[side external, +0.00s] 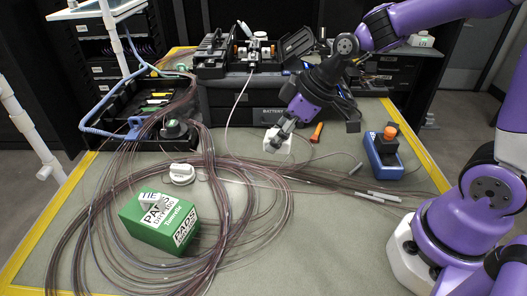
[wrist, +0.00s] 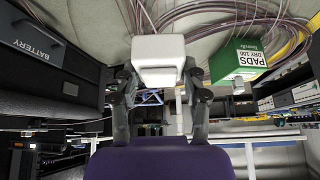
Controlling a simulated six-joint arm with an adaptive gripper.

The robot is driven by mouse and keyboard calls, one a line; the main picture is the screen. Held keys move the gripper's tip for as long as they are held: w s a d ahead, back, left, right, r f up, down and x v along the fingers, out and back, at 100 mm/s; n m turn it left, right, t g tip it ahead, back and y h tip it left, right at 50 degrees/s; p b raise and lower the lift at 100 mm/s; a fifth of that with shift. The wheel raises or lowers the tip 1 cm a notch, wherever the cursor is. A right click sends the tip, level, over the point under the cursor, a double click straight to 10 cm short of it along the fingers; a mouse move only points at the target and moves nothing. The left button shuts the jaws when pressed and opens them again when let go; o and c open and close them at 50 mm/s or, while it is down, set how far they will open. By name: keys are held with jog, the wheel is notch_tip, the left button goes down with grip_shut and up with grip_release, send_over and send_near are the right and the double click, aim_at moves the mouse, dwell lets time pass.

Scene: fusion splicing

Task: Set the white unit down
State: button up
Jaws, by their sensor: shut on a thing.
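The white unit (side external: 277,141) is a small white block at the middle of the work table in the side view. It also fills the top centre of the wrist view (wrist: 158,58). My gripper (side external: 284,130) is shut on it, with one finger on each side in the wrist view (wrist: 158,80). The gripper reaches down from the upper right in the side view. Whether the unit's underside touches the mat (side external: 330,240) or is just above it, I cannot tell.
A green pads box (side external: 160,222) and loops of thin dark fibre (side external: 270,215) cover the left and middle. An orange-handled tool (side external: 316,132) lies close right of the unit. A blue device (side external: 384,153) stands farther right. The splicer (side external: 255,52) is at the back. The front right mat is clear.

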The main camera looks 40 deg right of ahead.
jog(key=s+a+r+n+g+y, duration=0.1)
jog(key=s+a+n+g+y, duration=0.3)
jog(key=s+a+n, duration=1.2)
jog(key=m+g+h, duration=0.1)
jog(key=m, duration=0.4)
send_over(230, 273)
jog(key=d, duration=0.2)
notch_tip(230, 273, down, 6)
jog(key=shift+s+f, duration=0.1)
jog(key=shift+f, duration=2.15)
jog(key=shift+f, duration=0.1)
jog(key=o, duration=1.1)
jog(key=shift+o, duration=0.2)
